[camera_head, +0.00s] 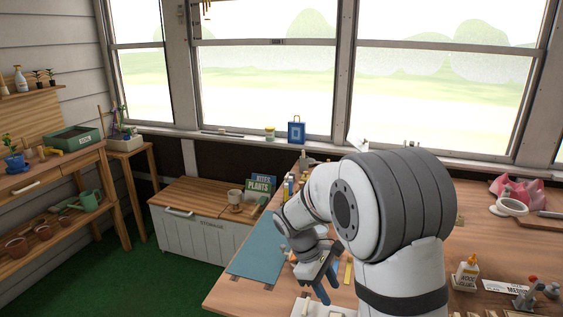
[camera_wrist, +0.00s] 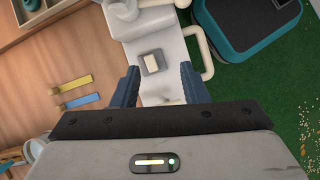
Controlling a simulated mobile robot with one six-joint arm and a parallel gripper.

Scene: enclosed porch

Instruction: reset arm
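My arm reaches over the wooden workbench (camera_head: 480,250) in the head view, its wrist bent down. My gripper (camera_head: 324,284) hangs near the bench's front edge, beside the blue-grey mat (camera_head: 258,252). In the wrist view my gripper (camera_wrist: 160,86) has its two dark blue fingers well apart. I see nothing held between them. White parts with a small square show beyond the gap; I cannot tell whether they touch the fingers. My arm hides part of the bench middle.
A glue bottle (camera_head: 466,273), a white tape roll (camera_head: 511,207) and pink cloth (camera_head: 520,188) are on the bench's right. A white storage chest (camera_head: 205,235) stands left, with a cup on top. Yellow (camera_wrist: 75,84) and blue (camera_wrist: 82,101) strips lie on the bench. Green floor is open at left.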

